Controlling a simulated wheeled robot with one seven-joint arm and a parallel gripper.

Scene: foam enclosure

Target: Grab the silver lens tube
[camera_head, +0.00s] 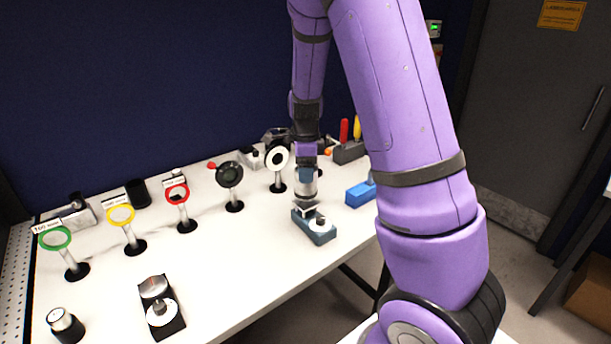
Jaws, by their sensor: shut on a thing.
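My purple arm reaches down from the top to the right-hand part of the white table. My gripper (306,172) points downward there and is shut on the silver lens tube (306,188), a small shiny cylinder partly covered by the fingers. The tube is upright, just above or behind a blue-grey block with a white disc (315,226). I cannot tell from this angle whether the tube touches the block.
Filter rings in green (55,238), yellow (121,215) and red (177,194) stand on posts, with black (230,174) and white (277,157) round mounts beside them. A blue box (359,194) lies right of my gripper. The front middle of the table (230,270) is clear.

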